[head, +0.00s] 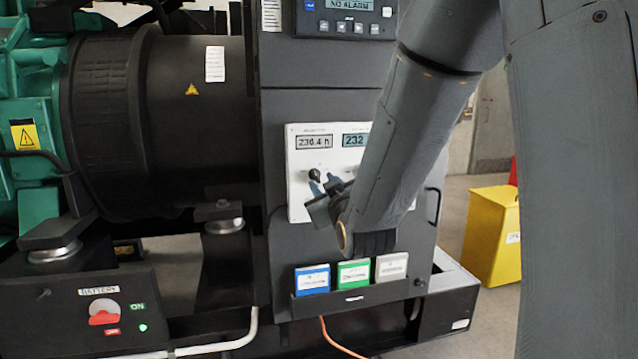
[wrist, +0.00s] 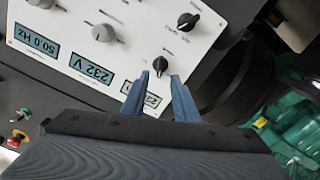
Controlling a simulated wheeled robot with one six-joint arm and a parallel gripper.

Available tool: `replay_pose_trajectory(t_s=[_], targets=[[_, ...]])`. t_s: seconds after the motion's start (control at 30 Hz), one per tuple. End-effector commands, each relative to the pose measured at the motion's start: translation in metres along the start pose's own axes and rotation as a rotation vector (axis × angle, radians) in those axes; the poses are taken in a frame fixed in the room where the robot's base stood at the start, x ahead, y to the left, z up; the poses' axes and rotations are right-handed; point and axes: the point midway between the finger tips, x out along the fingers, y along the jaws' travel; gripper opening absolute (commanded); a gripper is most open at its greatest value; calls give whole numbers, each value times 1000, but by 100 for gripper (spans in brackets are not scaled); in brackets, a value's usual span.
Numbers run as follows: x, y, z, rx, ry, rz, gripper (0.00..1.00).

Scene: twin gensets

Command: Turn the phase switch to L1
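My gripper (head: 322,182) is at the white instrument panel (head: 303,210); it also shows in the wrist view (wrist: 159,77). Its two blue fingers are apart. A small black knob (wrist: 160,65) lies just beyond the gap between the fingertips, with no visible contact. This knob (head: 315,174) shows below the hours display in the head view. A second black knob (wrist: 188,21) sits farther up the panel in the wrist view. The knob labels are too small to read, so I cannot tell which is the phase switch or its setting. My arm hides the panel's right part in the head view.
Two grey knobs (wrist: 102,33) (wrist: 40,3) are also on the panel. Displays read 236.4 h (head: 314,142), 232 V (wrist: 91,68) and 50.0 Hz (wrist: 37,41). Below stand blue, green and white boxes (head: 312,280). A battery switch (head: 104,312) is lower left, a yellow bin (head: 490,240) right.

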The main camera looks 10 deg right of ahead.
Motion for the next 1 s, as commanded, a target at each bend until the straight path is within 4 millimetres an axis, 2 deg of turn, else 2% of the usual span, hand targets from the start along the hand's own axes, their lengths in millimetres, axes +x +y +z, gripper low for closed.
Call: replay_pose_trajectory(t_s=[0.2,0.63,0.77,0.83,1.0], targets=[[-19,0,0,0,0,-1,27],[-22,-2,5,6,-21,-9,27],[-27,-13,32,38,-139,-55,27],[-35,-23,57,68,-250,-94,27],[-76,-50,122,150,-572,-188,27]])
